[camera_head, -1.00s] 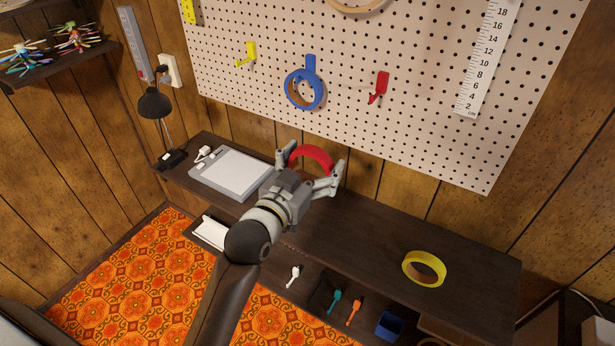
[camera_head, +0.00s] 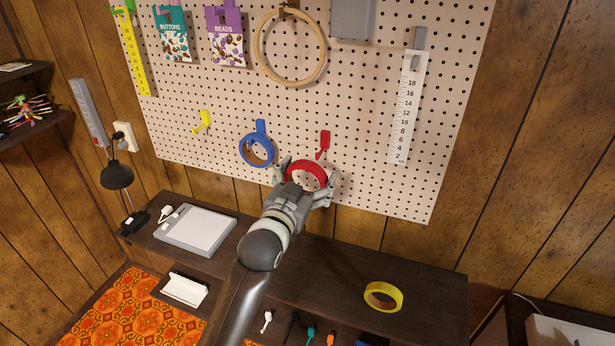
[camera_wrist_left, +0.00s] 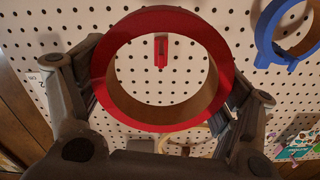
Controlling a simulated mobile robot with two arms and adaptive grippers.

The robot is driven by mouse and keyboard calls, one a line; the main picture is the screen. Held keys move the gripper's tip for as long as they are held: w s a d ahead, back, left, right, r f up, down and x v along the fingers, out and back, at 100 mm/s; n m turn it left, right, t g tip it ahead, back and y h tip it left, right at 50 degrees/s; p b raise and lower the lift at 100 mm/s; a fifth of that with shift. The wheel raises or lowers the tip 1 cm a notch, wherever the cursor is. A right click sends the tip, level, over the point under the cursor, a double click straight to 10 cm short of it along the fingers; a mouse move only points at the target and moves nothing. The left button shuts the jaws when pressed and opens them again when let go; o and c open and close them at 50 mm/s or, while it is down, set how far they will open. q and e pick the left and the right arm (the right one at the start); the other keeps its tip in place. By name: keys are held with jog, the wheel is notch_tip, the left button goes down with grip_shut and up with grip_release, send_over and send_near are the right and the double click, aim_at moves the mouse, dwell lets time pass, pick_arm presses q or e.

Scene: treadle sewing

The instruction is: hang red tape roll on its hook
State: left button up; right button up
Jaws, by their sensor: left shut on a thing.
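My left gripper (camera_head: 305,186) is shut on the red tape roll (camera_head: 309,168), with a finger on each side of it. The roll is held up in front of the pegboard's lower part, below the red hook (camera_head: 324,144). In the left wrist view the red tape roll (camera_wrist_left: 162,18) fills the middle, and the red hook (camera_wrist_left: 161,52) shows through its hole. The roll appears apart from the hook. My right gripper is not in view.
The blue tape roll (camera_head: 245,151) hangs on its blue hook just left of the red hook. A yellow hook (camera_head: 202,122) is empty farther left. A yellow tape roll (camera_head: 398,296) lies on the dark table (camera_head: 335,270). A ruler (camera_head: 403,115) hangs at right.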

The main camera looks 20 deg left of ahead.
aim_at(322, 152)
pick_arm(q)
jog(key=shift+r, duration=0.1)
jog(key=shift+w+d+f+b, duration=0.15)
jog(key=shift+w+b, duration=0.25)
jog(key=shift+w, duration=2.1)
jog(key=shift+w+d+f+b, duration=0.15)
jog(key=shift+w+b, duration=0.25)
jog(key=shift+w, duration=2.05)
jog(key=shift+a, duration=0.1)
jog(key=shift+f+b, duration=0.4)
jog(key=shift+f, duration=0.4)
jog(key=o, duration=0.9)
jog(key=shift+s, duration=0.1)
